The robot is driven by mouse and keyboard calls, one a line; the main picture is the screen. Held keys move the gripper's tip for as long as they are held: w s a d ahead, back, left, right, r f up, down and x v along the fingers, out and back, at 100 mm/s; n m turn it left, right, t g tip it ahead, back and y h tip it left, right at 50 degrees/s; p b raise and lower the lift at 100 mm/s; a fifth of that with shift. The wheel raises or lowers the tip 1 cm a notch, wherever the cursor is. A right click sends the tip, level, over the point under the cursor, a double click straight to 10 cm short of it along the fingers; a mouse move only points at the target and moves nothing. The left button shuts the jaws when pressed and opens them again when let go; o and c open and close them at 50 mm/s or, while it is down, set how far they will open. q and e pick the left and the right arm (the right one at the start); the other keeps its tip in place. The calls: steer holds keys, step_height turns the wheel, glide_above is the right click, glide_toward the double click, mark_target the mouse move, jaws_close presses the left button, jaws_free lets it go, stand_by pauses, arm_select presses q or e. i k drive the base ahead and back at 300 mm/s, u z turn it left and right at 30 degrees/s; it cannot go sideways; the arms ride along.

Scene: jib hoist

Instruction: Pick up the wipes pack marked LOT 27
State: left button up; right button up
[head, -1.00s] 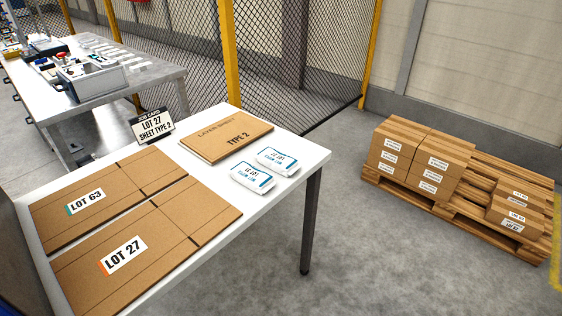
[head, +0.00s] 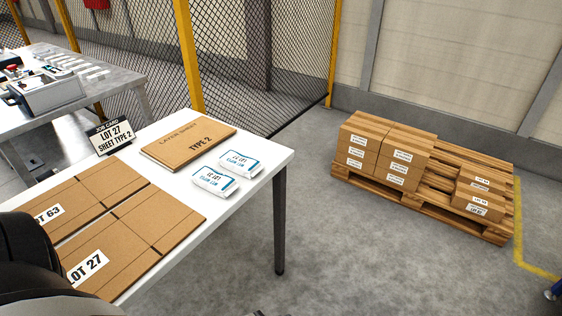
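Two white wipes packs with blue print lie flat on the white table near its right edge. The nearer wipes pack (head: 213,181) is to the left, and the farther wipes pack (head: 241,163) lies just beyond it to the right. Their lot marks are too small and slanted for me to read surely. A job card (head: 112,138) reading LOT 27, SHEET TYPE 2 stands at the table's back left. A dark part of my own arm covers the lower left corner. Neither gripper shows.
The white table (head: 262,160) also holds a TYPE 2 layer sheet stack (head: 188,142) and flat cartons marked LOT 63 (head: 80,190) and LOT 27 (head: 140,225). A pallet (head: 420,203) with boxes stands right. Open floor lies between. A mesh fence (head: 240,60) is behind.

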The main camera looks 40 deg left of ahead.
mark_target(245, 166)
steer(key=i, duration=2.9)
steer(key=u, duration=3.25)
